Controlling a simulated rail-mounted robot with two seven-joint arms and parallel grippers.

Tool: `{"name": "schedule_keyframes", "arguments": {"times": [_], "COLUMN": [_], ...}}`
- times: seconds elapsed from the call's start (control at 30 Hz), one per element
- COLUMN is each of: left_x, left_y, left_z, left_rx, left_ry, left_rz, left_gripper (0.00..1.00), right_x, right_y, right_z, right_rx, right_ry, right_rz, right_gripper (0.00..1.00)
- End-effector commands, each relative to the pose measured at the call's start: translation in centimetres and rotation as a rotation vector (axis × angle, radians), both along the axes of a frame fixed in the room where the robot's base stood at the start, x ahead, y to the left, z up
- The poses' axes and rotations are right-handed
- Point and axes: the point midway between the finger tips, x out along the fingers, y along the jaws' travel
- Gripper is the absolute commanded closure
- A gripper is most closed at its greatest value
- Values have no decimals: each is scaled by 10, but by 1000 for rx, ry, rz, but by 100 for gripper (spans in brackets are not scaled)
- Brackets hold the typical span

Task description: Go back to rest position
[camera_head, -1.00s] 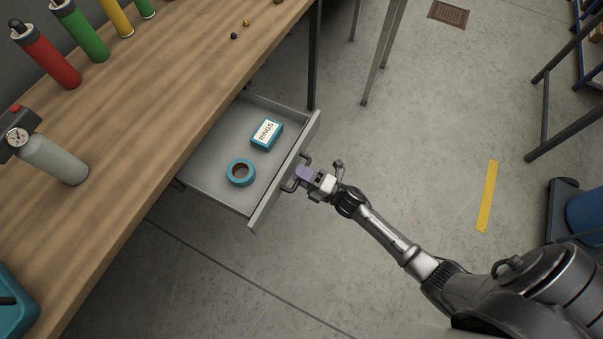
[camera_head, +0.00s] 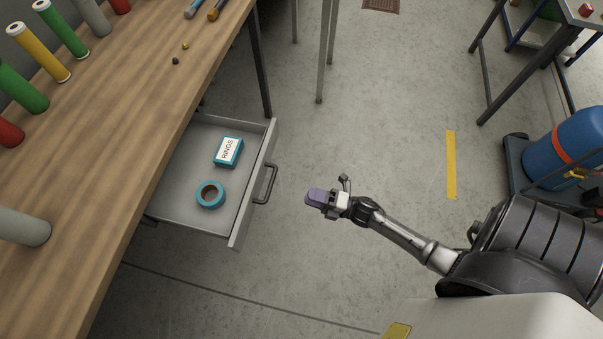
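My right gripper (camera_head: 314,197) is in the middle of the head view, over the bare floor. It stands apart from the drawer handle (camera_head: 266,184), to the right of it, and nothing shows held in it. My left gripper is not in view. The grey drawer (camera_head: 240,218) stands pulled out from under the wooden workbench (camera_head: 118,118). A teal box marked RINGS (camera_head: 228,152) and a roll of teal tape (camera_head: 210,195) lie in it.
Colored cylinders, such as a yellow one (camera_head: 40,52), line the bench's left side. A blue tank (camera_head: 566,150) on a cart and a metal-legged table (camera_head: 487,62) stand at the right. The floor around a yellow strip (camera_head: 451,165) is clear.

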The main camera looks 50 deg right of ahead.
Motion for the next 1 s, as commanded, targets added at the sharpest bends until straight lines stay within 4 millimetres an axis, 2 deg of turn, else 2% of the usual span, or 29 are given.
{"name": "schedule_keyframes", "arguments": {"times": [0.2,0.83,0.93,1.0], "left_x": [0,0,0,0], "left_y": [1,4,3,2], "left_z": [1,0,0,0], "left_rx": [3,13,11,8], "left_ry": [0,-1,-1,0], "left_rz": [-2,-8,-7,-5], "left_gripper": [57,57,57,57], "right_x": [-7,-7,-6,-2], "right_y": [-4,-4,-4,-11], "right_z": [-1,-1,-2,-11], "right_rx": [-1,3,44,80], "right_ry": [0,2,29,107], "right_rz": [-1,1,5,-34], "right_gripper": [62,62,62,62]}}
